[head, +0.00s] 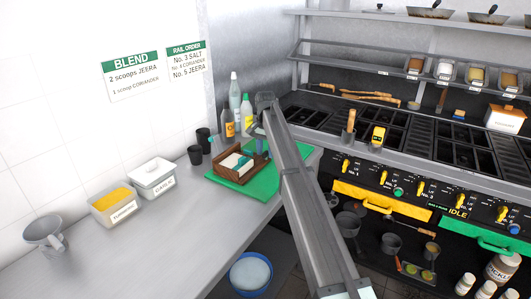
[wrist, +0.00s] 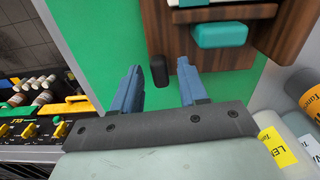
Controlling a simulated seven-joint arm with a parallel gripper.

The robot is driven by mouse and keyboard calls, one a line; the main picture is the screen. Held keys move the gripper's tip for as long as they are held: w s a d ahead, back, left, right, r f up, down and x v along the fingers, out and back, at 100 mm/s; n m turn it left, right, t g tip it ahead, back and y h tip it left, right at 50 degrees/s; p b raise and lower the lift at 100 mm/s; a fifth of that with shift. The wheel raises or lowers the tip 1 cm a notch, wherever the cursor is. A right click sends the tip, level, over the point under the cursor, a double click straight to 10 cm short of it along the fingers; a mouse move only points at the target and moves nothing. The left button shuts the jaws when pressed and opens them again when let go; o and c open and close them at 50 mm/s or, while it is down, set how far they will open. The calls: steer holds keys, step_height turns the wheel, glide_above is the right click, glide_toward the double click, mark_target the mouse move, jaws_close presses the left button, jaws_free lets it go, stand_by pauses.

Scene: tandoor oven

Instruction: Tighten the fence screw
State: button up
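A wooden box (wrist: 212,45) stands on a green board (wrist: 100,35) in the wrist view. A small black knob (wrist: 159,72), which looks like the fence screw, sits at the box's edge. My gripper (wrist: 160,82) is open, its two blue fingers pointing toward the box, with the knob between and slightly beyond the tips. I cannot tell whether either finger touches the knob or the wood. A teal block (wrist: 220,34) shows on the box. In the head view the wooden box (head: 234,176) sits on the green board (head: 262,184); my arm hides the knob and most of my gripper.
Bottles (head: 229,128) stand close behind the box; a yellow-labelled bottle (wrist: 278,145) is near my gripper in the wrist view. The stove (head: 390,130) is to the right.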

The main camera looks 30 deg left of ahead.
mark_target(266, 152)
steer(key=shift+r, duration=3.55)
